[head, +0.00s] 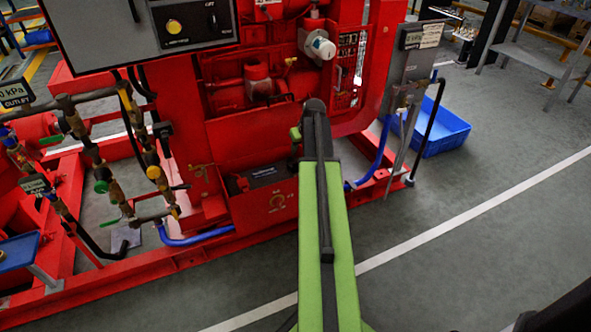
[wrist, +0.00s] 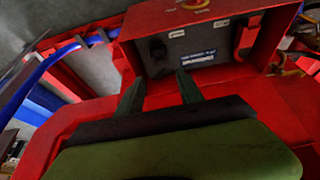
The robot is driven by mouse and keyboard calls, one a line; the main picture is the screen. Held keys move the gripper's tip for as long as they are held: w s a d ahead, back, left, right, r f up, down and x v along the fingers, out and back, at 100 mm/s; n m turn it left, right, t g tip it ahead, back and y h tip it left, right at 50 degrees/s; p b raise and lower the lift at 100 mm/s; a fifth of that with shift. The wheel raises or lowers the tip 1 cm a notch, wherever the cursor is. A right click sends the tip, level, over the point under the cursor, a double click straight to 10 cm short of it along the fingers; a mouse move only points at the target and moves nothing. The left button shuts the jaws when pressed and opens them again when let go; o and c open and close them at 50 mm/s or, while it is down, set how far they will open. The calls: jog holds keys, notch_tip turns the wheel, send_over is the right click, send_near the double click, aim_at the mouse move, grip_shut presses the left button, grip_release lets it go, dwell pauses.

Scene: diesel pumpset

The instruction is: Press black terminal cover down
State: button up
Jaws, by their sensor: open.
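A grey battery (wrist: 188,57) sits in an open red box (wrist: 262,32), seen upside down in the wrist view. A small black piece (wrist: 157,49) on the battery's left part looks like the terminal cover. Whether it is raised or down is too blurred to tell. My gripper (wrist: 160,88) is open and empty, its two dark fingers pointing toward the box, apart from the black piece as far as I can tell. In the head view, the battery (head: 268,175) shows in the red box (head: 270,207); my green arm hides its right part and my gripper.
Red pumpset panels (head: 245,140) rise behind the box. A blue hose (head: 375,160) runs to the right, with a grey panel (head: 408,80) above. Brass valves and pipes (head: 130,150) stand at the left. A blue crate (head: 437,127) lies on open floor at right.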

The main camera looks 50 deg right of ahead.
aim_at(296, 167)
jog(key=b+x, duration=0.9)
jog(key=x, duration=0.2)
jog(key=shift+w+d+f, duration=0.1)
jog(key=shift+w+f, duration=0.05)
jog(key=shift+f, duration=0.1)
jog(key=shift+r, duration=0.1)
grip_shut()
dwell(0.6)
